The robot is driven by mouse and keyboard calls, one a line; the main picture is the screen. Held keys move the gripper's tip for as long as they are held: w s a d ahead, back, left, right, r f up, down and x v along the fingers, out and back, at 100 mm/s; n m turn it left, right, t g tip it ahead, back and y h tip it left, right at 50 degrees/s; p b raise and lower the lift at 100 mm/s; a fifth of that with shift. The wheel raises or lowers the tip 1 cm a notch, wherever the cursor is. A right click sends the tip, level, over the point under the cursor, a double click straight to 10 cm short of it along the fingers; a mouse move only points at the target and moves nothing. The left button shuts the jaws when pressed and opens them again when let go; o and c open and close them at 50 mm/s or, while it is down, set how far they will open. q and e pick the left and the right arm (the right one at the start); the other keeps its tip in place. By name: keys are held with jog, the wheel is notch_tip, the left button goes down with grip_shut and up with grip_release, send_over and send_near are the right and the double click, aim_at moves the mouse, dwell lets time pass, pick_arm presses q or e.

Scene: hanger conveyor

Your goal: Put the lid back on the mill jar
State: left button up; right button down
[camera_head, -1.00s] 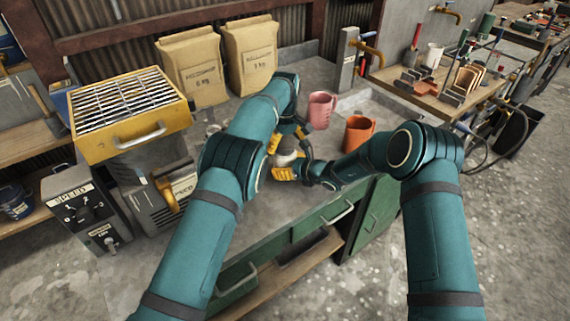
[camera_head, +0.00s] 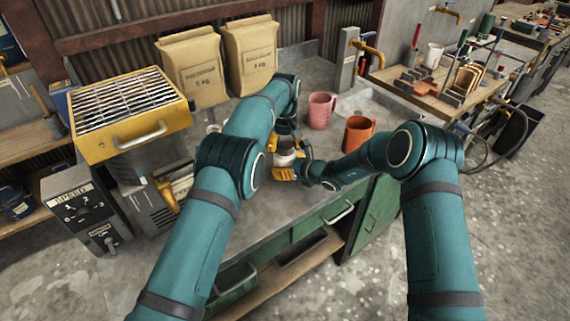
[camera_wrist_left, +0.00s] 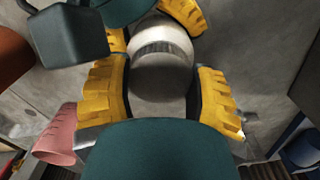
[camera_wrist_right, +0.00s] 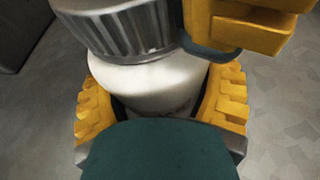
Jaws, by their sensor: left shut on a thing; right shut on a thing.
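The white mill jar (camera_head: 285,160) is upright near the bench's front edge, in the middle of the head view. My right gripper (camera_wrist_right: 162,98) is shut around its white body. The grey ribbed lid (camera_wrist_right: 115,30) is at the jar's top, with the white shoulder visible below it; I cannot tell whether it is fully seated. My left gripper (camera_wrist_left: 160,85) is shut on the lid, with one yellow finger on each side in the left wrist view. The lid's underside and the jar's mouth are hidden.
A pink mug (camera_head: 320,110) and an orange mug (camera_head: 358,133) stand behind the jar. Two paper sacks (camera_head: 250,55) stand at the back. A yellow-topped machine (camera_head: 130,110) is at the left. A wooden rack (camera_head: 425,95) stands to the right.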

pick_arm(q)
jog(key=shift+m, duration=0.9)
jog(key=o, duration=1.3)
jog(key=shift+r, duration=2.25)
jog(key=shift+r, duration=0.1)
